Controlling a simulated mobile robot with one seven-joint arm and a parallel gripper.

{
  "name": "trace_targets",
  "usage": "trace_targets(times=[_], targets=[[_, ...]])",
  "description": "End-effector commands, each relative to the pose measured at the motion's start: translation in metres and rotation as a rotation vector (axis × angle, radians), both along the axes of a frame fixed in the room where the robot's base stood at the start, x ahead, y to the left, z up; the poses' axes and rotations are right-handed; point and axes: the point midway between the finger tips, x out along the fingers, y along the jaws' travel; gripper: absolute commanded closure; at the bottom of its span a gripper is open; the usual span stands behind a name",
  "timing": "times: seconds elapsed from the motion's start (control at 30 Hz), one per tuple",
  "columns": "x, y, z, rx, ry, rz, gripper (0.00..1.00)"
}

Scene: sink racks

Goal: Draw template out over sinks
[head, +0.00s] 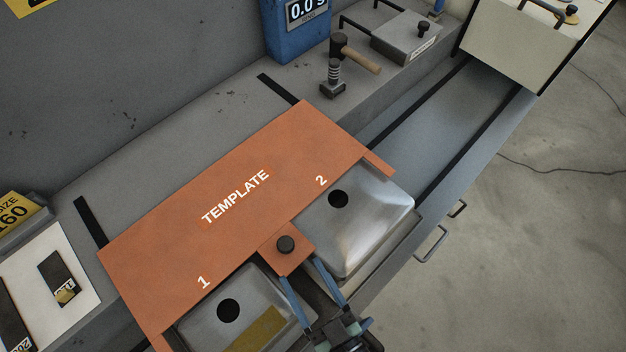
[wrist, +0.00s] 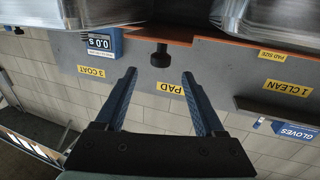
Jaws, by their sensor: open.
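The orange template (head: 235,180) lies flat over the back of two metal sinks, with its tab reaching forward between them. A black knob (head: 286,244) stands on the tab. Sink 1 (head: 196,330) is at lower left and sink 2 (head: 380,215) at right; their front parts are uncovered. My gripper (head: 300,267) is open, its blue fingers pointing at the tab from the front. In the wrist view, the knob (wrist: 160,57) sits just beyond the gap between the open fingertips (wrist: 158,74), apparently untouched. The template's edge (wrist: 228,40) shows beside it.
A hammer (head: 358,58), a grey lidded box (head: 405,38) and a blue timer (head: 297,30) stand on the back ledge. A white board (head: 30,285) with dark pieces is at left. Dark rails cross the ledge. The trough (head: 420,120) right of sink 2 is clear.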

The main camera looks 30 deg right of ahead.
Motion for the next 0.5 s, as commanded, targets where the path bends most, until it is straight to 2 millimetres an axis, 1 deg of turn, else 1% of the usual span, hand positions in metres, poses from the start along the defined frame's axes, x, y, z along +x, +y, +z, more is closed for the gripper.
trace_targets(times=[0.03, 0.1, 0.2, 0.5], targets=[[-0.008, -0.001, -0.002, 0.000, 0.001, 0.000, 0.29], [-0.015, -0.001, -0.002, 0.000, 0.001, -0.001, 0.29], [-0.022, -0.001, -0.001, 0.000, 0.000, -0.001, 0.29], [-0.025, -0.002, 0.001, 0.000, -0.001, -0.001, 0.29]])
